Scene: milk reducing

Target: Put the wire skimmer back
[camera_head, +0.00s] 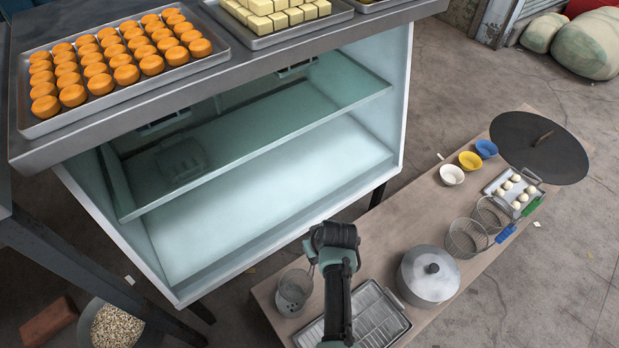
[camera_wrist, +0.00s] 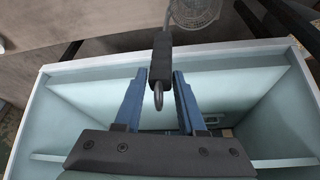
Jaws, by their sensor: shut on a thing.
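My gripper (camera_wrist: 159,78) is shut on the black handle of a wire skimmer (camera_wrist: 162,62). The handle lies between the blue fingers, with its rounded end toward the palm. The skimmer's round mesh head (camera_wrist: 195,10) is at the top of the wrist view, partly cut off. In the head view, my gripper (camera_head: 316,250) is above the near left end of the low wooden table (camera_head: 375,240), and the mesh head (camera_head: 294,288) shows just below and left of it. Whether the head touches the table I cannot tell. My arm hides part of the fingers.
A ridged metal tray (camera_head: 380,312) and a lidded pot (camera_head: 428,277) are right of my arm. Wire baskets with blue and green handles (camera_head: 505,233), small bowls (camera_head: 452,174) and a dark round lid (camera_head: 540,148) lie farther along. A glass-shelved cabinet (camera_head: 260,190) stands close on the left.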

